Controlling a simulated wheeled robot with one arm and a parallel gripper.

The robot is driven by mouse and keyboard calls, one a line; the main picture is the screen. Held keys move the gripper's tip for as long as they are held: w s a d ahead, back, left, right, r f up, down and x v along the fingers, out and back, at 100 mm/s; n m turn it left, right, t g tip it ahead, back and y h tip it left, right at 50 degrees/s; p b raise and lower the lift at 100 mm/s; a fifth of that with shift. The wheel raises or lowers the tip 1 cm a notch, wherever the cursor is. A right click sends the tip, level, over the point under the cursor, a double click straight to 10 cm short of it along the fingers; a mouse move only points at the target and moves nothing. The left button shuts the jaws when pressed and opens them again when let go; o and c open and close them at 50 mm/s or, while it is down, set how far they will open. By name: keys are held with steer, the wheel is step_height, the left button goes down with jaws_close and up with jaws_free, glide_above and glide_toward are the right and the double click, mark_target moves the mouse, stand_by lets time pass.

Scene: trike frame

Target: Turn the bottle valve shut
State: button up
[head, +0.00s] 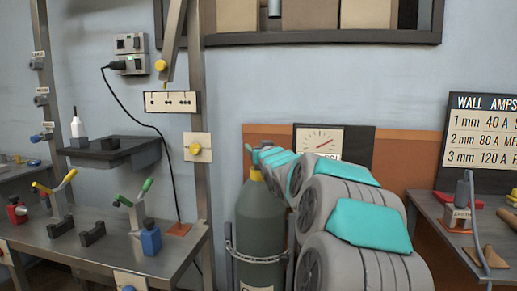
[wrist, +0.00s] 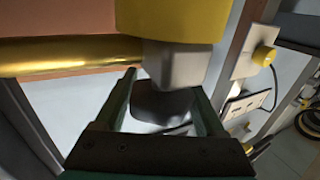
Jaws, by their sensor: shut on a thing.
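The gas bottle (head: 258,225), dark grey-green with a yellow collar (head: 256,174), stands upright behind a chain, left of my arm. My gripper (head: 256,156) is at the bottle's top in the head view, where the valve is mostly hidden. In the wrist view the yellow collar (wrist: 175,20) fills the top, with a pale grey valve block (wrist: 178,65) against it. A dark grey knob (wrist: 160,102) lies between the fingers of my gripper (wrist: 165,88), which is shut on it. The knob's turn position cannot be told.
A metal post (head: 200,120) with a yellow knob (head: 195,149) stands left of the bottle. A workbench (head: 100,243) with clamps is at left, another bench (head: 425,208) at right. A brass-coloured tube (wrist: 70,54) runs beside the valve.

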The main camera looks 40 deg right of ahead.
steer(key=shift+d+f+b, duration=0.1)
steer(key=shift+f+b, duration=0.3)
steer(key=shift+b, duration=1.05)
steer(key=shift+c, duration=0.3)
steer(key=shift+r+m+g+h+b, duration=0.3)
steer(key=shift+m+h+b, duration=0.15)
steer(key=shift+b, duration=0.4)
steer(key=o, duration=1.3)
steer(key=shift+o, duration=0.2)
steer(key=shift+r, duration=0.1)
steer(key=shift+s, duration=0.15)
steer(key=v, duration=0.7)
steer(key=shift+s, duration=0.25)
